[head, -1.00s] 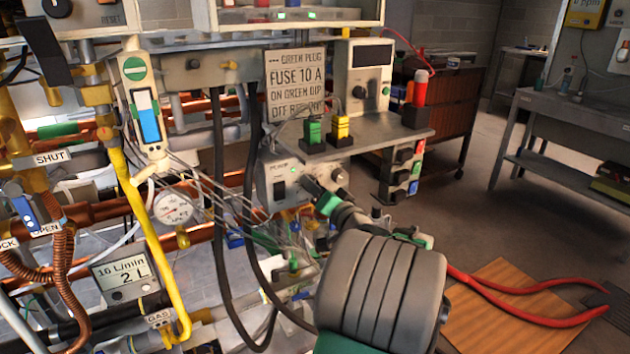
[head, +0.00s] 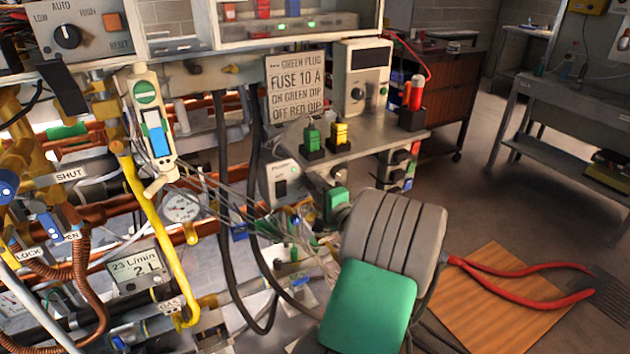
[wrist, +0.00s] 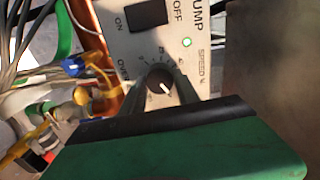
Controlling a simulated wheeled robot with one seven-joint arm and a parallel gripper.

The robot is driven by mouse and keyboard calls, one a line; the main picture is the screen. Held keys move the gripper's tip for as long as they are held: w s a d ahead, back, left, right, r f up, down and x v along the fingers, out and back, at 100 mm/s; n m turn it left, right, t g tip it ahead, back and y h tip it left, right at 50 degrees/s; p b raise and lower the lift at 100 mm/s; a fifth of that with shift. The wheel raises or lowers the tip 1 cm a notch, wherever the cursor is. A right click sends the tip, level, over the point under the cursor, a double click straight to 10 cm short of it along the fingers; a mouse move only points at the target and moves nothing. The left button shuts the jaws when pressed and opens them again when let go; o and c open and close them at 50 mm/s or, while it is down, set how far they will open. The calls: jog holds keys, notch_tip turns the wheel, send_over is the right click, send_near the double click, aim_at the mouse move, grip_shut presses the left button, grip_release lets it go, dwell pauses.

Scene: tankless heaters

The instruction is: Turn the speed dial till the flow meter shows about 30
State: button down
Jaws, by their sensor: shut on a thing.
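The black speed dial (wrist: 159,80) is on the pump panel (wrist: 205,72), under the pump switch. Its white pointer line is toward the lower right in the wrist view. My gripper (wrist: 163,90) is shut on the dial, with a finger on either side of it. In the head view, my wrist hides the dial, and the pump panel (head: 279,182) shows only in part.
The black pump switch (wrist: 148,15) and a lit green lamp (wrist: 187,42) are close to my fingers. Cables and pipes crowd the left side. Above the panel, a shelf (head: 375,145) carries green and yellow plugs. Red-handled pliers (head: 525,285) lie at the right.

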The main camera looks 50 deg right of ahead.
jog(key=shift+m, duration=0.3)
jog(key=c, duration=0.9)
grip_release()
jog(key=shift+s, duration=0.1)
jog(key=v, duration=0.7)
jog(key=shift+s, duration=0.3)
